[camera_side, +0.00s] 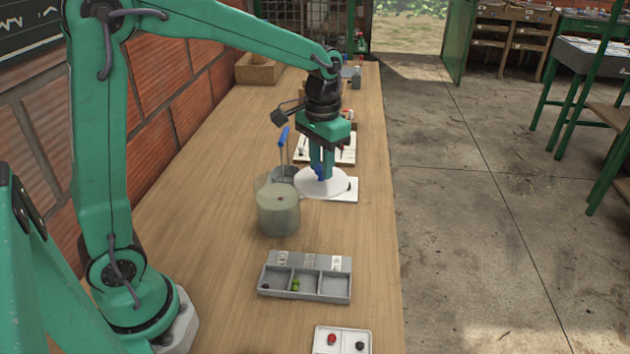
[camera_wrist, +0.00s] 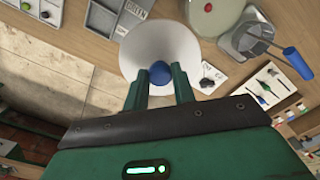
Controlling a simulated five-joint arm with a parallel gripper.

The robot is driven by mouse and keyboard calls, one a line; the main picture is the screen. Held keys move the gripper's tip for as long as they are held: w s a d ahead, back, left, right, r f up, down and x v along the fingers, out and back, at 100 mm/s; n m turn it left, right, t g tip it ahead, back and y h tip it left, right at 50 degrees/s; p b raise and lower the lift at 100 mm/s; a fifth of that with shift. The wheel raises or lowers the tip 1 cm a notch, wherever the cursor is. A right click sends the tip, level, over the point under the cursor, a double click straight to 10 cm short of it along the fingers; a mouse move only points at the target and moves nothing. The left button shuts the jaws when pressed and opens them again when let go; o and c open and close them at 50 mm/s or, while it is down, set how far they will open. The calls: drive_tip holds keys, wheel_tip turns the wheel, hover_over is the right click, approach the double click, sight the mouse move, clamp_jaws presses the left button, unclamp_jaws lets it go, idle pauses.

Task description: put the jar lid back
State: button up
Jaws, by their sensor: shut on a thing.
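The jar lid is a wide white disc (camera_side: 308,187) with a blue knob, also seen in the wrist view (camera_wrist: 150,40). My gripper (camera_side: 321,172) is shut on the blue knob; in the wrist view the fingers (camera_wrist: 160,82) sit on either side of it. The jar (camera_side: 278,213) is a pale greenish, translucent cylinder standing upright, left of and nearer than the lid in the side view. In the wrist view the jar (camera_wrist: 208,25) shows from above with a small red spot in it. The lid is beside the jar, not on it; its exact height is unclear.
A metal scoop (camera_side: 284,174) with a blue handle stands just behind the jar. A white card (camera_side: 346,194) lies partly under the lid. A grey three-compartment tray (camera_side: 306,297) and a small white tray (camera_side: 342,350) are nearer. The wooden table (camera_side: 200,240) left of the jar is clear.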

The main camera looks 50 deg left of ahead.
drive_tip(key=s+r+m, duration=0.4)
drive_tip(key=s+r, duration=0.2)
drive_tip(key=s, duration=0.1)
drive_tip(key=shift+s+d+m, duration=0.15)
drive_tip(key=shift+d+m, duration=0.1)
drive_tip(key=shift+m, duration=0.05)
drive_tip(key=w+a+f, duration=0.3)
drive_tip(key=a+f, duration=0.4)
drive_tip(key=a, duration=0.4)
drive_tip(key=shift+a, duration=0.2)
drive_tip(key=shift+f, duration=2.15)
clamp_jaws()
drive_tip(key=o, duration=1)
unclamp_jaws()
drive_tip(key=shift+r, duration=0.25)
wheel_tip(320, 180, up, 12)
drive_tip(key=shift+f, duration=0.15)
